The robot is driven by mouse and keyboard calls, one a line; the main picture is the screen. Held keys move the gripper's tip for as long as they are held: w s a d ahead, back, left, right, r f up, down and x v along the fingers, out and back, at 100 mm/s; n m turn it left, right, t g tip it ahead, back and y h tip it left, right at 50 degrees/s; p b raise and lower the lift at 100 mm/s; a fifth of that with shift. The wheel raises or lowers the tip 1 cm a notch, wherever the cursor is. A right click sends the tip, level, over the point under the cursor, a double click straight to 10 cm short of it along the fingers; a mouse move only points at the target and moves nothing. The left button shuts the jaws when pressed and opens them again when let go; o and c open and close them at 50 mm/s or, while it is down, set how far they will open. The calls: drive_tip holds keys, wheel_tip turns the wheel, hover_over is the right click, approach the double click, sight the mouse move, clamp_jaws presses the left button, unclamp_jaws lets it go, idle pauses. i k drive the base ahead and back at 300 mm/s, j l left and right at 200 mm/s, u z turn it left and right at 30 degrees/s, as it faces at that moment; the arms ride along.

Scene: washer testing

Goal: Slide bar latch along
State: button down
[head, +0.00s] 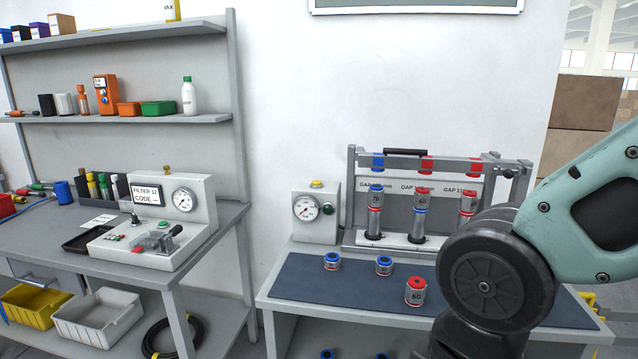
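A grey test rack (350,195) stands at the back of the right bench. A grey bar runs across its top with a black handle (405,152). At the bar's right end is a grey latch piece with a dark knob (509,172), close to my arm in the picture. Whether the latch is engaged cannot be told at this size. Three cylinders stand upright in the rack: left (375,215), middle (420,217) and right (467,210), under labels reading GAP. My arm covers the right front of the bench, and my gripper is out of view.
On the dark mat (310,285) stand two small blue-topped pieces (332,261) (384,265) and a red-topped cylinder marked 60 (415,292). A gauge box (316,212) stands left of the rack. Another bench with a gauge panel (165,215) is at left.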

sight(508, 173)
drive_tip(key=z, duration=0.75)
